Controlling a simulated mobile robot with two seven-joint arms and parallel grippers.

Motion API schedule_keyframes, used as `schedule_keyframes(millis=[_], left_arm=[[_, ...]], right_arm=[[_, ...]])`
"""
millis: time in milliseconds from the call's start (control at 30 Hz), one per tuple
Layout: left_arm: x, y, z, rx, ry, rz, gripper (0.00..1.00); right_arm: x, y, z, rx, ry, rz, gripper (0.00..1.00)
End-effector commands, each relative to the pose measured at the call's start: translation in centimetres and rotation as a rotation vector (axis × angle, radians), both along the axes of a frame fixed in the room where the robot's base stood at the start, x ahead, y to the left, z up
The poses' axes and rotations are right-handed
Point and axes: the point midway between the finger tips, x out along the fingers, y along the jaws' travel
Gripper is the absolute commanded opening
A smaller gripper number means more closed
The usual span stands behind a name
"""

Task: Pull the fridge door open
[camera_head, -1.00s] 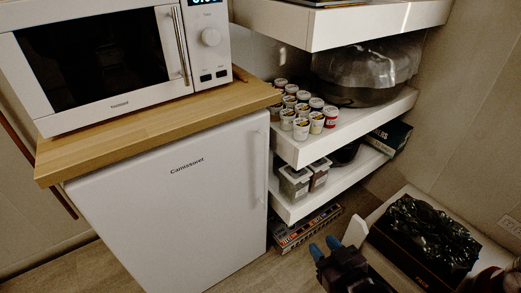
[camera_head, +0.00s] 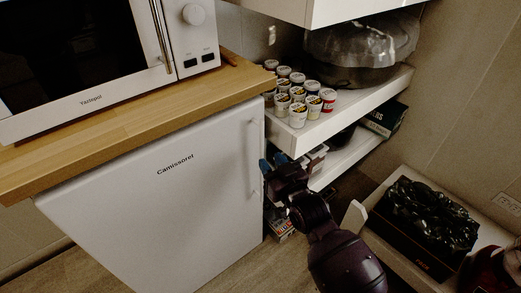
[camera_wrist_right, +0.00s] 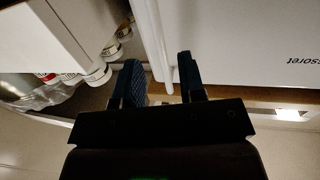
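The white fridge door (camera_head: 165,210) is shut under the wooden counter. Its upright white handle (camera_head: 253,160) runs down the door's right edge. My right gripper (camera_head: 272,166) is beside the handle in the head view, fingers pointing at the door. In the right wrist view, my right gripper (camera_wrist_right: 160,78) has its two blue-padded fingers apart. The handle (camera_wrist_right: 157,45) shows in line with the gap between them. I cannot tell whether either finger touches it. My left gripper is out of view.
A microwave (camera_head: 90,60) stands on the wooden counter (camera_head: 130,130). White shelves (camera_head: 350,120) with several small cups (camera_head: 298,110) sit close right of the fridge. A box with dark wrapped contents (camera_head: 430,220) is at the lower right. Floor is free before the door.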

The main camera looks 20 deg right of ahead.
Motion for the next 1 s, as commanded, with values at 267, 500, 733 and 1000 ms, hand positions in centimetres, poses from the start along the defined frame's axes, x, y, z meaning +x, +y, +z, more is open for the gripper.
schedule_keyframes(millis=[267,500,733,1000], left_arm=[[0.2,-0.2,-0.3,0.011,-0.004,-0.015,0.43],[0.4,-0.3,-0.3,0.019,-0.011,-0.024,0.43],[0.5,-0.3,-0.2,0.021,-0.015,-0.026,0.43],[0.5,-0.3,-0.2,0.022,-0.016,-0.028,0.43]], right_arm=[[3.6,0.3,-0.3,0.000,0.003,0.000,0.37],[5.4,0.4,-0.2,0.000,0.003,0.000,0.37],[5.8,0.4,0.0,0.000,0.001,0.000,0.37],[5.8,0.4,0.0,0.000,0.001,0.000,0.20]])
